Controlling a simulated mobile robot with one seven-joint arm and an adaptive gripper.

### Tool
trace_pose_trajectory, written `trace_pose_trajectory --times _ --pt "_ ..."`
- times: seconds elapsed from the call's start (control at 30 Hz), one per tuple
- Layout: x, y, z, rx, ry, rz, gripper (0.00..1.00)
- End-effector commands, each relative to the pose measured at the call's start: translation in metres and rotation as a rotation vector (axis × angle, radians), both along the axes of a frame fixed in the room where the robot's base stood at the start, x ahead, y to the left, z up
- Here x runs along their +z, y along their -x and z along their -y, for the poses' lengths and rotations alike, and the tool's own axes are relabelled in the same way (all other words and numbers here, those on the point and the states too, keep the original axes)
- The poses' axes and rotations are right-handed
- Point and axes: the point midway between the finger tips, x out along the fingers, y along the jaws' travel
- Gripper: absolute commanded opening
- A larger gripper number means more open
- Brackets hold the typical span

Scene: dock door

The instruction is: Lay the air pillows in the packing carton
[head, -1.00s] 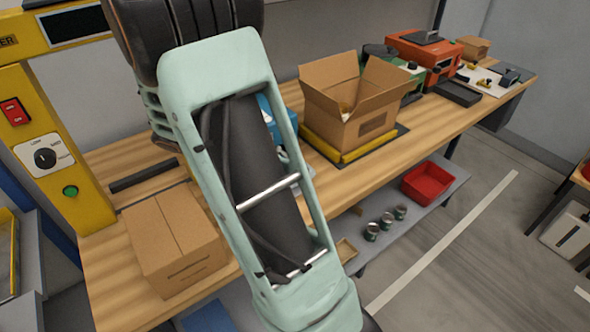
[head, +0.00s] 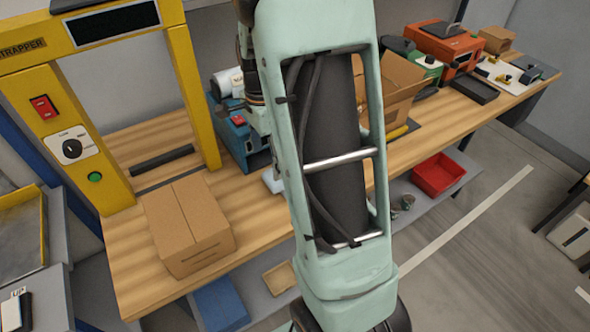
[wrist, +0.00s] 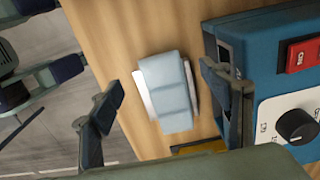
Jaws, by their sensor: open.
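The air pillows (wrist: 167,107) show in the wrist view as pale blue, translucent pieces lying overlapped on the wooden bench, with a white piece beneath. In the head view a pale bit of them (head: 272,181) shows beside my arm. My gripper (wrist: 160,78) is open and empty. Its fingers appear on either side of the pillows in the wrist view; I cannot tell its height above them. The packing carton (head: 399,78) stands open on the bench, its left part hidden behind my arm. Its inside is not visible.
A blue machine (head: 236,140) with a red switch and dial stands close to the pillows, near the right finger. A closed carton (head: 188,225) sits by the yellow strapper (head: 188,85). A red bin (head: 438,174) is on the lower shelf. An orange machine (head: 446,45) stands farther along.

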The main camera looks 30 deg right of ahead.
Motion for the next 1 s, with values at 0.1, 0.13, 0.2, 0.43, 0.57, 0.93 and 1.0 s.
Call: trace_pose_trajectory --times 0.1,0.13,0.2,0.43,0.57,0.93,1.0 --pt "-0.017 0.000 0.000 0.000 0.000 -0.002 0.71" --pt "-0.019 0.000 0.000 0.000 0.000 -0.002 0.71" --pt "-0.023 0.000 0.000 0.001 0.000 -0.001 0.71" --pt "-0.051 0.003 -0.003 0.004 0.000 -0.006 0.71" --pt "-0.068 0.003 -0.003 0.003 0.001 -0.002 0.71" --pt "-0.076 0.002 -0.003 0.005 0.001 0.000 0.68" --pt "-0.076 0.002 -0.003 0.005 0.001 0.000 0.60"
